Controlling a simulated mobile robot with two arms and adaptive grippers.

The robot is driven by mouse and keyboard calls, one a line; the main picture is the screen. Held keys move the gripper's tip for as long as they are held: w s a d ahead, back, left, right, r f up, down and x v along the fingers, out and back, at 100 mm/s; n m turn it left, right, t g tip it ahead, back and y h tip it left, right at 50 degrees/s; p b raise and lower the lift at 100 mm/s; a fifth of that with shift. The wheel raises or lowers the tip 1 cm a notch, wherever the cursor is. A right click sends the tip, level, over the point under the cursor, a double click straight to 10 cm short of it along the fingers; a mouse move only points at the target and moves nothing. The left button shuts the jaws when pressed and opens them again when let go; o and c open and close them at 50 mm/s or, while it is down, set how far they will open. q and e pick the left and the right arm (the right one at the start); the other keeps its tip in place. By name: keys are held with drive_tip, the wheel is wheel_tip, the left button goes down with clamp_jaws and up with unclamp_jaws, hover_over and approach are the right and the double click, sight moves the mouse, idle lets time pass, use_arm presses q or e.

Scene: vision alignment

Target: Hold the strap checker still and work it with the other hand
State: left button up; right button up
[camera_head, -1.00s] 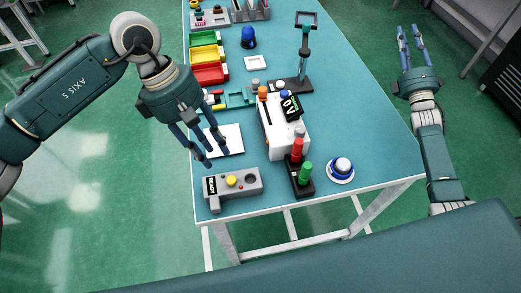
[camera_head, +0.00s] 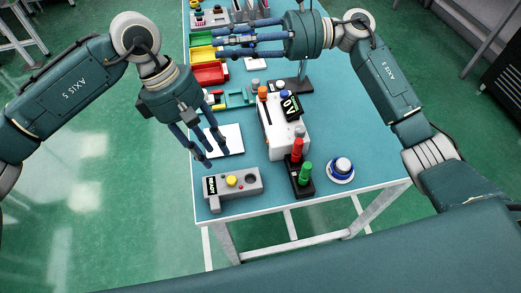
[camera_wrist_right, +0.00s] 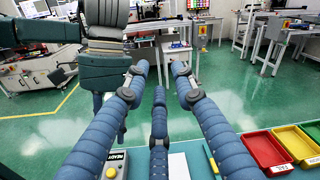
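The strap checker (camera_head: 248,188) is a grey box with a dark READY display, a yellow button and a round dark socket. It lies at the near left corner of the table, and its end also shows in the right wrist view (camera_wrist_right: 112,170). My left gripper (camera_head: 209,158) points down just behind the checker, fingers apart and empty, and does not appear to hold it. My right gripper (camera_head: 219,42) is over the far part of the table, fingers spread and pointing left, with nothing between them. Its open fingers fill the right wrist view (camera_wrist_right: 159,75).
A white pad (camera_head: 229,139) lies behind the checker. To its right are a white device (camera_head: 286,140), a black base with red and green knobs (camera_head: 304,175) and a blue-and-white button (camera_head: 341,168). Colored bins (camera_head: 210,74) stand at the far left.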

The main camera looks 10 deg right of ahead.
sight(232, 181)
drive_tip(key=s+a+f+n+g+h, duration=0.2)
drive_tip(key=s+a+f+n+h, duration=0.2)
drive_tip(key=s+f+n+h, duration=0.2)
drive_tip(key=s+d+f+n+h, duration=0.75)
drive_tip(key=s+f+h, duration=0.25)
drive_tip(key=f+h, duration=0.2)
drive_tip(key=shift+n+t, duration=0.35)
drive_tip(key=shift+t, duration=0.05)
wheel_tip(232, 181, down, 10)
drive_tip(key=shift+a+f, duration=0.1)
drive_tip(key=shift+f, duration=0.1)
clamp_jaws()
use_arm(q)
clamp_jaws()
